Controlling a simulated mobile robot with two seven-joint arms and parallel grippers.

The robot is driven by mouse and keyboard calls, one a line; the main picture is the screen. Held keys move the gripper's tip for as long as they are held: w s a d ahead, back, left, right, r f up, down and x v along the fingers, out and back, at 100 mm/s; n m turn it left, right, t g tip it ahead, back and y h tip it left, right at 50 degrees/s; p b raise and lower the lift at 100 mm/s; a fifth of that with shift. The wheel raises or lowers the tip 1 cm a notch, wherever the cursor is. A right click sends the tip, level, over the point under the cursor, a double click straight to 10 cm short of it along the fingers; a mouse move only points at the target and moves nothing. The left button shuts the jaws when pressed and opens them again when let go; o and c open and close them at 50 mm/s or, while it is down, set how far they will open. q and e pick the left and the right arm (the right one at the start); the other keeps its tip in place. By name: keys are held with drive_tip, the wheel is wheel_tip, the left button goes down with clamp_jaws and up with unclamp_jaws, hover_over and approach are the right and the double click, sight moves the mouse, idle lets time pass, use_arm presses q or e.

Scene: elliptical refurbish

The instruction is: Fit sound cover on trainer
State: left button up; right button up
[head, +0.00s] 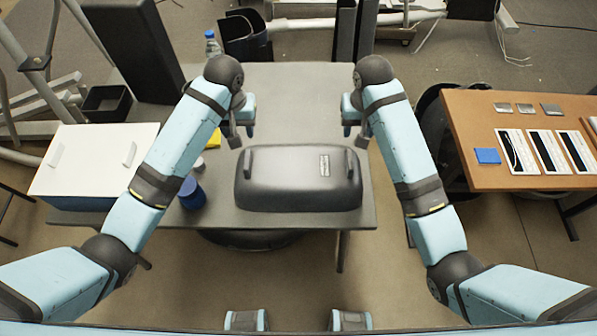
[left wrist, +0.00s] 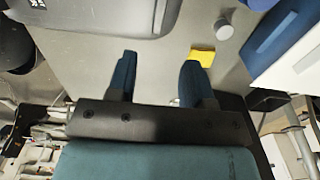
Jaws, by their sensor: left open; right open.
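A dark grey moulded cover (head: 298,195) with a small label and a raised handle near each end lies on the grey table (head: 300,85). One edge of the cover (left wrist: 100,14) shows at the top of the left wrist view. My right gripper (head: 355,134) is open and empty, near the far right corner. Neither gripper appears to touch the cover. I cannot tell which structure is the trainer.
A white-lidded box (head: 95,160) stands left, near a dark blue jar (head: 191,194) and a yellow item (head: 214,138). A bottle (head: 212,44) and black containers (head: 246,35) are at the back. An orange-brown table (head: 455,125) with tools stands right. The grey table's far middle is clear.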

sight(247, 159)
use_arm(q)
wheel_tip(247, 159, down, 14)
drive_tip(key=shift+r, duration=0.1)
use_arm(e)
wheel_tip(247, 159, down, 14)
drive_tip(key=shift+r, duration=0.1)
use_arm(q)
clamp_jaws()
use_arm(e)
clamp_jaws()
